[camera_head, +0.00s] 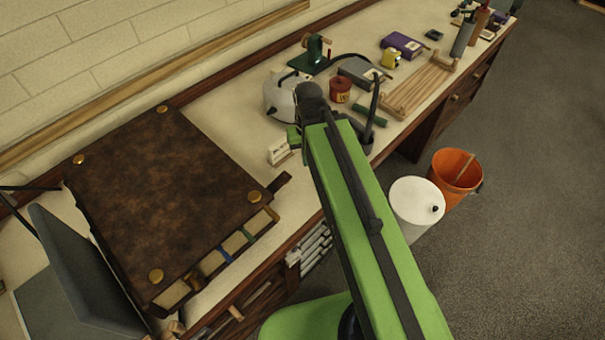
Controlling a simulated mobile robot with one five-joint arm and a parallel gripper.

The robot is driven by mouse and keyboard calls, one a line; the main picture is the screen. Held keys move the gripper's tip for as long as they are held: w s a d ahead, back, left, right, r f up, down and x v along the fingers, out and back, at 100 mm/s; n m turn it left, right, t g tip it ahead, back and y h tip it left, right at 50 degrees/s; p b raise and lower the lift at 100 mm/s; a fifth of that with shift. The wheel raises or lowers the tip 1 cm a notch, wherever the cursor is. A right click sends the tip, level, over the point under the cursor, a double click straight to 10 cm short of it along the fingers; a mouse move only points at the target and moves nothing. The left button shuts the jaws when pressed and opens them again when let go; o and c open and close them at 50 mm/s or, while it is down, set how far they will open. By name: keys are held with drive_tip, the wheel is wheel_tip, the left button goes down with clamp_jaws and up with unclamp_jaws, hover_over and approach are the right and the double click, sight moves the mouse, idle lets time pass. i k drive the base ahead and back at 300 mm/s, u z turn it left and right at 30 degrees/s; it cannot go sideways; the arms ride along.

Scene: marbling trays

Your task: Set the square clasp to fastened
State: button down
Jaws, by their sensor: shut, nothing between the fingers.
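A large brown leather folder (170,190) lies flat on the pale bench top at the left, with round brass studs near its corners. A short dark strap (277,185) sticks out at its right corner, and several coloured tabs (237,243) show along its front edge. I cannot make out a square clasp or tell whether one is fastened. My green arm reaches up from the bottom. My gripper (293,138) is small and partly hidden at the arm's far end, shut and empty, above the bench to the right of the folder and apart from it.
A pale kettle-like pot (279,98), a red tin (340,90) and a wooden rack (420,84) stand further along the bench. A dark grey open panel (72,268) is at the left. A white bucket (415,204) and an orange bucket (455,168) stand on the floor.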

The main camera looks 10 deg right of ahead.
sight(285, 179)
drive_tip(key=k, duration=0.85)
drive_tip(key=u, duration=0.15)
drive_tip(key=i, duration=0.9)
drive_tip(key=z, duration=0.8)
drive_tip(key=k, duration=1.1)
drive_tip(key=u, duration=0.45)
